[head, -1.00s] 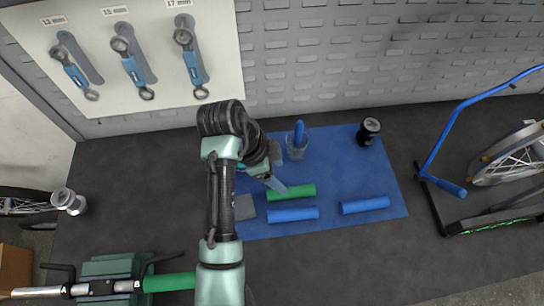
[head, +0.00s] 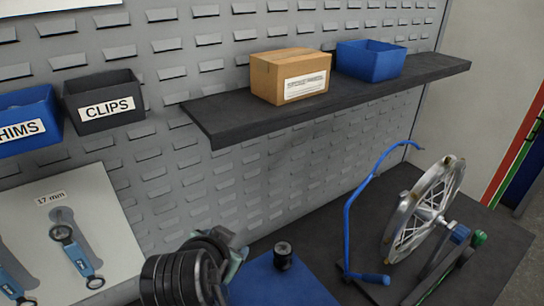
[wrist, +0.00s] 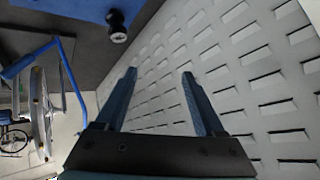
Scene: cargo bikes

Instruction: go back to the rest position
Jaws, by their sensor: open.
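My gripper (wrist: 160,88) shows in the wrist view with its two blue fingers wide apart and nothing between them. It points along the grey slotted wall panel (wrist: 240,60), and the fingertips look clear of other objects. In the head view only my dark arm joint shows at the bottom; the gripper's fingers are not clearly seen there. A blue mat (head: 275,285) lies on the bench with a small black cylinder (head: 283,256) on it. The black cylinder also shows at the top of the wrist view (wrist: 117,27).
A dark shelf (head: 420,78) on the wall carries a cardboard box (head: 290,76) and a blue bin (head: 371,62). A black CLIPS bin (head: 104,96) and a blue bin (head: 28,120) hang left. A wheel (head: 425,212) on a stand with a blue bent bar (head: 348,215) stands right.

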